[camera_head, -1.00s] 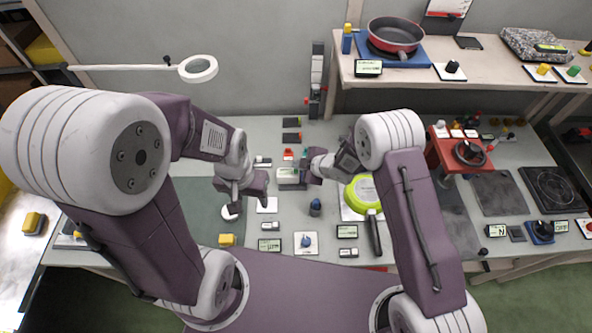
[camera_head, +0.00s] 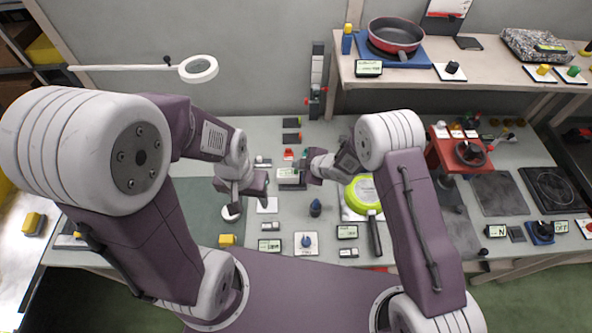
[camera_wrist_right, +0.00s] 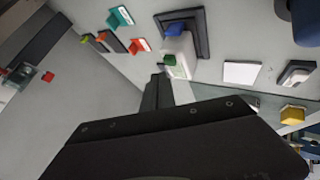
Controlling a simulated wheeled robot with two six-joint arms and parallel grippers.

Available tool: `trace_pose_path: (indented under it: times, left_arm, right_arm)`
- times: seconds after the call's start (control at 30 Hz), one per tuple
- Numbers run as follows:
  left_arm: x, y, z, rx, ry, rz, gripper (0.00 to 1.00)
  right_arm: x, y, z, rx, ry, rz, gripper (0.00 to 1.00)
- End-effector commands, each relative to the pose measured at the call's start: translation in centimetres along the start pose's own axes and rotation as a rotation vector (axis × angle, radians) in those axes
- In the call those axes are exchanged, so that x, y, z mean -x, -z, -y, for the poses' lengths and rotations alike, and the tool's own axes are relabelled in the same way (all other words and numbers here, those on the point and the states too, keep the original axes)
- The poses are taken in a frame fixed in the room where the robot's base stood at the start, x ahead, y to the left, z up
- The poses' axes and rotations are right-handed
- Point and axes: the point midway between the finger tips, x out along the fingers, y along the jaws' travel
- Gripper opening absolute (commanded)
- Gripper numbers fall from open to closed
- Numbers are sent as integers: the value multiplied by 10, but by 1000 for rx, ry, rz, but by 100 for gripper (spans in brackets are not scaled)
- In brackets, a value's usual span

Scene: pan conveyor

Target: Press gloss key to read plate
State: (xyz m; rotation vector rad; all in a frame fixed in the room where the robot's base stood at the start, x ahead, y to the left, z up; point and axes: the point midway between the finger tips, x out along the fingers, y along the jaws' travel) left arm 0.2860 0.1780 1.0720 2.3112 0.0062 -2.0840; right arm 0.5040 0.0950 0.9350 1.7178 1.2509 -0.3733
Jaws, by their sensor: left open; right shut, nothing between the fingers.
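A small pale device with a display (camera_head: 290,174) stands mid-bench in the head view. In the right wrist view this device (camera_wrist_right: 180,62) has a green key (camera_wrist_right: 170,60) low on its near face and a blue block (camera_wrist_right: 175,29) at its other end. My right gripper (camera_head: 306,173) is shut and empty, close beside the device; its dark fingers (camera_wrist_right: 158,92) point at the green key's side. I cannot tell whether they touch. A flat white plate (camera_head: 267,204) lies left of the device.
Small displays and a blue knob (camera_head: 306,242) line the front edge. A red stand (camera_head: 455,153) is further right. Teal and red tags (camera_wrist_right: 120,17) lie near the device.

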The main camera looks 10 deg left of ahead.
Motion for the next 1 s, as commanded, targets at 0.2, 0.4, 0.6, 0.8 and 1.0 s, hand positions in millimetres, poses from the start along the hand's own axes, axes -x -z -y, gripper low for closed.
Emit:
trace_pose_path:
  times: [0.2, 0.4, 0.6, 0.8, 1.0]
  left_arm:
    - [0, 0, 0, 0, 0, 0, 52]
    - [0, 0, 0, 0, 0, 0, 52]
    - [-7, -1, 0, 0, 0, 0, 52]
    - [-9, -1, 0, 0, 0, 0, 52]
    - [-9, -1, 0, 0, 0, 0, 52]
  right_arm:
    - [0, 0, 0, 0, 0, 0, 0]
    - [0, 0, 0, 0, 0, 0, 0]
    - [-4, -3, 3, 0, 0, 0, 0]
    - [-6, -4, 4, 0, 0, 0, 0]
    - [-6, -4, 4, 0, 0, 0, 0]
